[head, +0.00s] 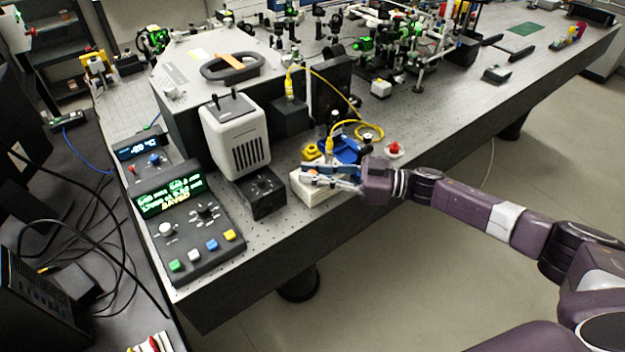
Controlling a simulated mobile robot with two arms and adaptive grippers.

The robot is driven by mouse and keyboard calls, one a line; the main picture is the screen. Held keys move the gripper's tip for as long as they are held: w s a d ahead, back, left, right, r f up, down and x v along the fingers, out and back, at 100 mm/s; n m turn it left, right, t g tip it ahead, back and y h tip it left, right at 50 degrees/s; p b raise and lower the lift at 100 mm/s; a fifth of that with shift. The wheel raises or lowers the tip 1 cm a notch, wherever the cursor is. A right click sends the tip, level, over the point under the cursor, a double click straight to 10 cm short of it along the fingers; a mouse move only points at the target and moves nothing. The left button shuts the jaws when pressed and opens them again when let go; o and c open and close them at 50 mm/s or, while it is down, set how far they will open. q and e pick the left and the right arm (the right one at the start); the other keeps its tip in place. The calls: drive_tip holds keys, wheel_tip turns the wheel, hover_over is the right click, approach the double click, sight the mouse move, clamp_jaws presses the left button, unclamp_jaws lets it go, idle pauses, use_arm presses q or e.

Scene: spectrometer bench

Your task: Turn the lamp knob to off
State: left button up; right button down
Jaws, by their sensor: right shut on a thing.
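The white vented lamp housing (235,138) stands on the bench at the centre left. A black box (255,196) sits at its front foot, with a round dark knob (263,184) on it. The knob's setting is too small to read. My right gripper (308,175) reaches in from the right, low over a small white box (313,190), to the right of the knob and apart from it. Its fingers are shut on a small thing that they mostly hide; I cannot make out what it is. My left gripper is not in view.
A control panel (186,225) with a green display and coloured buttons is at the front left. A yellow fibre cable (357,103), a blue part (346,150) and a red button (393,149) lie close to my right gripper. Optics crowd the back; the right bench is clearer.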

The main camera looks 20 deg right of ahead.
idle(0.6)
drive_tip(key=c, duration=1.8)
unclamp_jaws()
drive_tip(key=shift+c, duration=0.2)
drive_tip(key=v, duration=1.2)
drive_tip(key=shift+w, duration=0.15)
